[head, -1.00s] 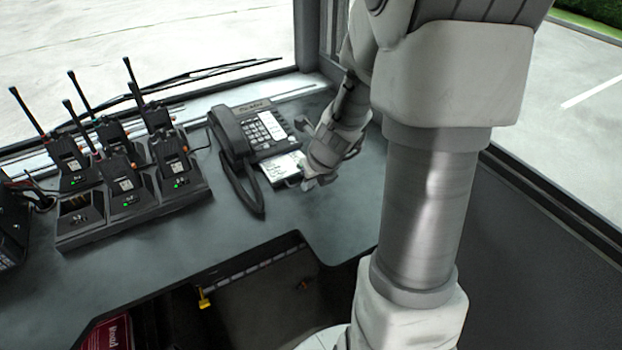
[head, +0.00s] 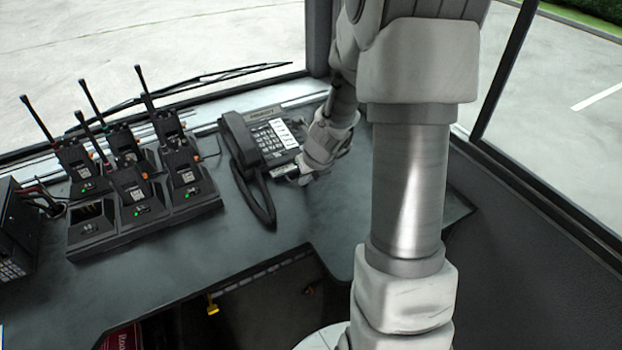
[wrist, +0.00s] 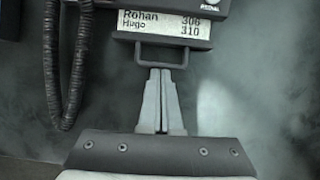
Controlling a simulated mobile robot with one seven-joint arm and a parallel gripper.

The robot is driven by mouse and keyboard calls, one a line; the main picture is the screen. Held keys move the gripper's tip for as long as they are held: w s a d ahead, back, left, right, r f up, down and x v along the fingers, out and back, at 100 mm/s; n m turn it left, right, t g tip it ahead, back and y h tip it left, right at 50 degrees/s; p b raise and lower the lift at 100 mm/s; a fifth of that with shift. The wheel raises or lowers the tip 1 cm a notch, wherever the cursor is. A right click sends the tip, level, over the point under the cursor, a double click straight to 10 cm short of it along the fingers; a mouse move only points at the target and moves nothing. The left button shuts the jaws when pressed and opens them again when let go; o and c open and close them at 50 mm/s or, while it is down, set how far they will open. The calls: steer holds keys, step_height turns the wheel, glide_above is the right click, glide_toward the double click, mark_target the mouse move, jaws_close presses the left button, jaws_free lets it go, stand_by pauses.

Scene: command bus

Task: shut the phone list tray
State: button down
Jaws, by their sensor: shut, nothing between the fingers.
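The phone list tray (wrist: 125,38) shows in the wrist view as a narrow strip at the phone's front edge. Its white card reads "Rohan 306" and "Hugo 310", and a dark loop handle (wrist: 161,46) is at its front. In the head view only a little of the tray (head: 283,171) shows in front of the desk phone (head: 265,137); my wrist hides part of it. My gripper (wrist: 161,72) is shut and empty, its fingertips at the handle, seemingly touching it. My gripper (head: 304,179) is just in front of the phone in the head view.
The phone's coiled cord (wrist: 75,70) hangs left of my gripper. A rack of several radios (head: 140,205) stands further left on the desk. The desk (head: 330,215) right of the phone is clear. An open recess (head: 265,290) is below its front edge.

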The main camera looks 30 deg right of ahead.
steer(key=shift+w+p, duration=0.75)
steer(key=shift+w, duration=1.05)
steer(key=shift+r, duration=0.1)
